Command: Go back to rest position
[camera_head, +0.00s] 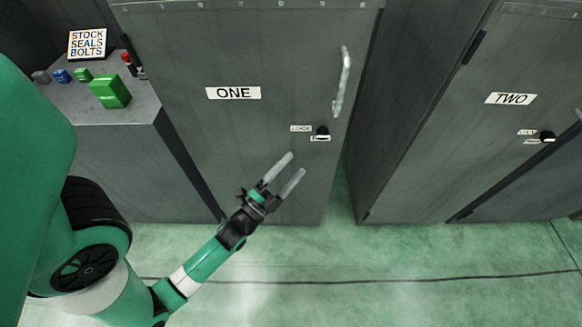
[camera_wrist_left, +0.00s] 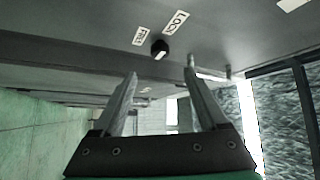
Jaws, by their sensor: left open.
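My left gripper (camera_head: 286,174) is open and empty in front of the lower part of the grey cabinet door marked ONE (camera_head: 190,130). Its two fingers also show in the left wrist view (camera_wrist_left: 162,85), spread apart with nothing between them. The door's black lock knob (camera_head: 322,131) is above and right of the fingertips in the head view, apart from them. The knob also shows in the wrist view (camera_wrist_left: 160,48), beyond the fingertips. My right gripper is in neither view.
A second cabinet marked TWO (camera_head: 480,130) stands at the right. A grey counter (camera_head: 130,110) at the left holds a green box (camera_head: 110,91), small coloured blocks and a sign (camera_head: 88,44). The door handle (camera_head: 342,80) is vertical. Green floor (camera_head: 330,265) in front is clear.

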